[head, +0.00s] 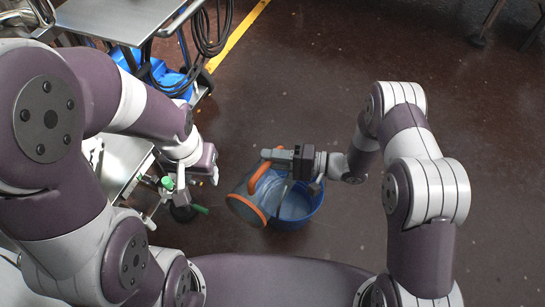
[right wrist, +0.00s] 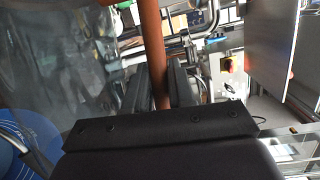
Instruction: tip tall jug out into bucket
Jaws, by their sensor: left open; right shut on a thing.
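The tall jug (head: 245,186) is clear with orange trim and an orange handle. In the head view it is strongly tilted, over the left part of the blue bucket (head: 308,214). My right gripper (head: 284,158) is shut on the jug's handle. In the right wrist view the orange handle (right wrist: 152,45) runs between the two dark fingers, with the clear jug wall (right wrist: 70,60) to its left. The bucket (right wrist: 20,150) shows at the lower left there. I cannot see any contents leaving the jug. My left gripper (head: 212,174) is open and empty, left of the jug.
A metal trolley (head: 122,18) with hanging black cable (head: 208,40) stands at the upper left. Metal framing with green-ended parts (head: 200,209) is below my left gripper. The dark red floor (head: 310,80) is clear behind and right of the bucket.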

